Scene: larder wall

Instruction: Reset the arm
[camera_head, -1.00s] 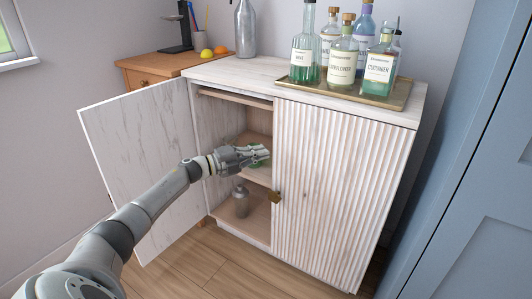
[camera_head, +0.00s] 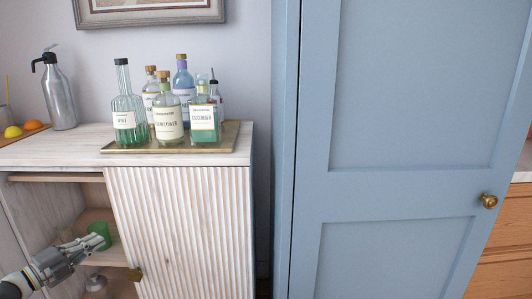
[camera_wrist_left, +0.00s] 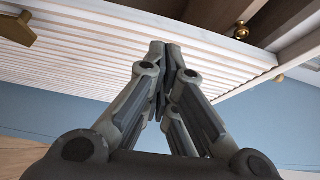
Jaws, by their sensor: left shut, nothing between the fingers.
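My left gripper (camera_head: 90,243) comes in from the lower left of the head view, in front of the open left side of the white cabinet (camera_head: 180,230). Its fingers point at the shelf area and overlap a green object (camera_head: 100,232) inside; I cannot tell whether they touch it. In the left wrist view the fingers (camera_wrist_left: 163,60) are closed together with nothing between them. The cabinet's ribbed right door is shut. My right gripper is not in view.
A brass tray (camera_head: 225,140) with several bottles stands on the cabinet top. A silver siphon bottle (camera_head: 58,95) stands further left, beside a lemon and an orange. A tall blue door (camera_head: 400,140) stands at the right. A metal container (camera_head: 96,284) sits on the lower shelf.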

